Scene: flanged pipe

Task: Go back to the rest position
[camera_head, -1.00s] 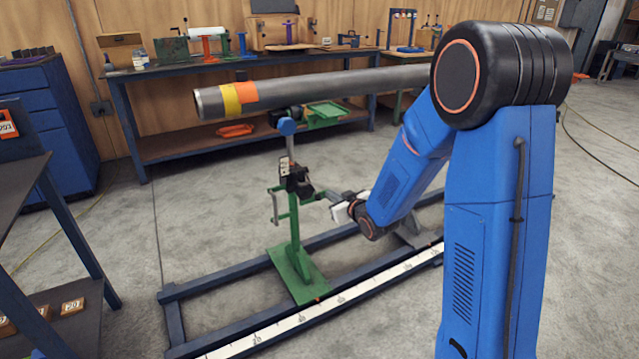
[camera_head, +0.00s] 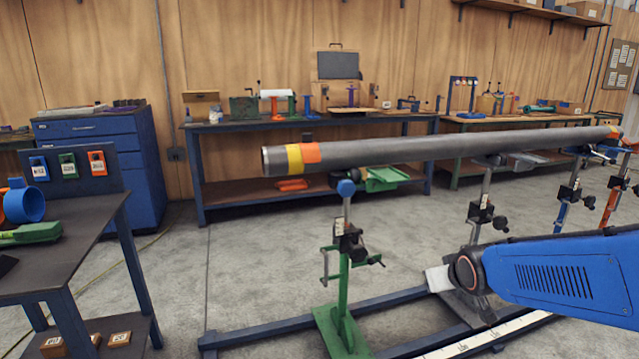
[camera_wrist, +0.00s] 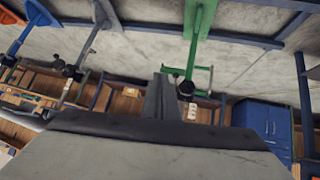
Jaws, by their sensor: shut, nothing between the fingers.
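My gripper (camera_wrist: 160,98) is shut and empty in the wrist view, with its fingers pointing toward the upside-down room. In the head view my blue arm reaches in from the right edge, and its dark wrist joint is low, right of the green stand (camera_head: 343,285). The gripper fingers cannot be made out there. The long grey pipe (camera_head: 400,150), with yellow and orange bands at its left end, lies level above several stands. The green stand also shows in the wrist view (camera_wrist: 200,38). My arm appears clear of the pipe.
A blue floor rail (camera_head: 270,335) runs under the stands. A dark side table (camera_head: 90,240) stands at the left, a blue cabinet (camera_head: 105,150) behind it. Workbenches line the wooden back wall. Grey floor between the side table and green stand is open.

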